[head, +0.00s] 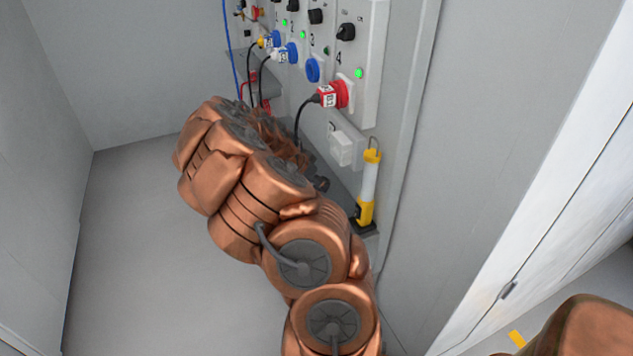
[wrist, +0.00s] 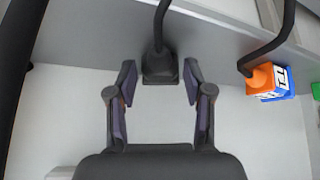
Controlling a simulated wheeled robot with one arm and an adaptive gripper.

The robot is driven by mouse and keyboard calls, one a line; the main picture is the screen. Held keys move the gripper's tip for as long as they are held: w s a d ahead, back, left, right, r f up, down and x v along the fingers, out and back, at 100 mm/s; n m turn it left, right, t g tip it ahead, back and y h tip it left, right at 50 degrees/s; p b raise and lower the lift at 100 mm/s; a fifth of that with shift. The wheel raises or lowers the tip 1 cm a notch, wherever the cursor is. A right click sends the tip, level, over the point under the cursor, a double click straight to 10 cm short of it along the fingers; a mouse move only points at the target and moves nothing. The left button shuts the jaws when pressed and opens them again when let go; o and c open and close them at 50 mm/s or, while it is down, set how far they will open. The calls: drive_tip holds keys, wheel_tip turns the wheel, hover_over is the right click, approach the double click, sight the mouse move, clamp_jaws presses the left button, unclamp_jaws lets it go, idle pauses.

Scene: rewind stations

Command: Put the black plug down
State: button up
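The black plug (wrist: 160,68) is in the upper middle of the wrist view, with its black cable (wrist: 160,22) running up out of the picture. It is at the edge between a grey strip and a paler surface; I cannot tell what bears it. My gripper (wrist: 160,80) has its two fingers apart, one on each side of the plug. A narrow gap shows between each fingertip and the plug. In the head view my copper arm hides my gripper and the black plug.
An orange plug (wrist: 260,79) with a black cable sits in a blue socket at the right of the wrist view. In the head view, a red plug (head: 327,96) is in the wall panel (head: 372,60). A yellow lamp (head: 368,190) stands on the ledge's near end. Floor at left is clear.

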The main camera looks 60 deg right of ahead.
drive_tip(key=shift+o, duration=0.7)
drive_tip(key=shift+r, duration=0.1)
drive_tip(key=shift+r, duration=0.2)
drive_tip(key=a+r+n+y, duration=0.1)
drive_tip(key=a+r+n, duration=0.2)
drive_tip(key=a+r, duration=1.2)
drive_tip(key=s+a+f+n+y, duration=0.1)
drive_tip(key=s+a+n, duration=0.4)
drive_tip(key=a, duration=0.6)
drive_tip(key=s+a+n+y, duration=0.2)
drive_tip(key=s+a+n, duration=0.4)
drive_tip(key=a, duration=0.4)
drive_tip(key=s+a+f+n+g+y, duration=0.1)
drive_tip(key=s+a+n+y, duration=0.1)
drive_tip(key=s+a+n, duration=0.4)
drive_tip(key=s+a, duration=0.1)
drive_tip(key=a, duration=0.4)
drive_tip(key=shift+s+a+f+y, duration=0.2)
drive_tip(key=shift+a+f+y, duration=0.1)
drive_tip(key=shift+a+f, duration=0.05)
